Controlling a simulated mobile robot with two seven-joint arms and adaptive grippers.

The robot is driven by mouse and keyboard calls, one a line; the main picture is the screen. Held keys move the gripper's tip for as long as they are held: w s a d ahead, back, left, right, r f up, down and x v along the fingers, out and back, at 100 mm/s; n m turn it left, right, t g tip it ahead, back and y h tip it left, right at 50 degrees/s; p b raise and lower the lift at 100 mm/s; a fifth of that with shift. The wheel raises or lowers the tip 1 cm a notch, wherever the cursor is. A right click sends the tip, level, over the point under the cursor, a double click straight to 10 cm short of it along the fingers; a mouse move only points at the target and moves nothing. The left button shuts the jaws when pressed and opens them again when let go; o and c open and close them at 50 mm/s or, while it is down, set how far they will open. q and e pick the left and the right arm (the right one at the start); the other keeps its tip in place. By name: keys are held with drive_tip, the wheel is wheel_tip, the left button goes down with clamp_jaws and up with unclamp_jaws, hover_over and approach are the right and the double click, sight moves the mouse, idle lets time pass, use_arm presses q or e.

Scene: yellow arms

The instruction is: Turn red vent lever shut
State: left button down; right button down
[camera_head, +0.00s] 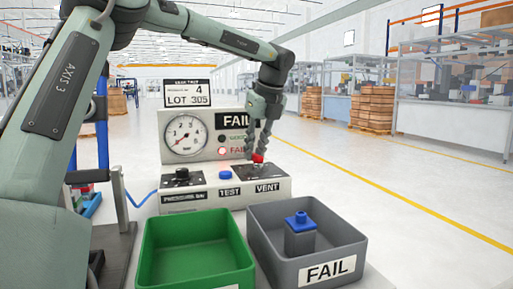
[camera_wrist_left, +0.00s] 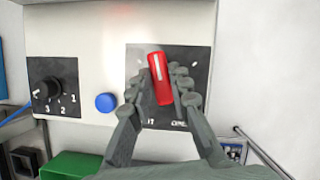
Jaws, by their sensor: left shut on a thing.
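The red vent lever (camera_head: 258,158) sits on the dark plate marked VENT at the right of the test panel (camera_head: 225,190). In the left wrist view the lever (camera_wrist_left: 160,79) stands nearly upright, tilted slightly, with a white line on it. My left gripper (camera_head: 260,150) reaches down onto it. Its fingers (camera_wrist_left: 162,92) lie on both sides of the lever and are shut on it. The lettering below the lever is partly covered by the fingers. My right gripper is not in view.
A pressure gauge (camera_head: 185,134) and a FAIL sign stand behind. A blue TEST button (camera_head: 225,175) and black knob (camera_head: 182,175) are left of the lever. In front are an empty green bin (camera_head: 150,240) and a grey FAIL bin (camera_head: 352,250) holding a grey and blue part (camera_head: 300,235).

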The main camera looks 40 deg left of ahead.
use_arm(q)
drive_tip(key=n, duration=0.1)
drive_tip(key=n+g+p, duration=0.1)
drive_tip(key=n, duration=0.1)
drive_tip(key=n+p, duration=0.1)
drive_tip(key=shift+s+n+g, duration=0.3)
drive_tip(key=shift+n+g, duration=0.1)
drive_tip(key=shift+s+n+g+p, duration=0.1)
drive_tip(key=shift+n+g+p, duration=0.3)
drive_tip(key=shift+n, duration=0.3)
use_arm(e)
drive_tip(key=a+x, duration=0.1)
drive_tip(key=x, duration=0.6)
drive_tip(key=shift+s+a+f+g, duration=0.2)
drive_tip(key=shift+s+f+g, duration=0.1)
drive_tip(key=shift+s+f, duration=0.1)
use_arm(q)
drive_tip(key=c, duration=1.4)
unclamp_jaws()
drive_tip(key=v, duration=1.2)
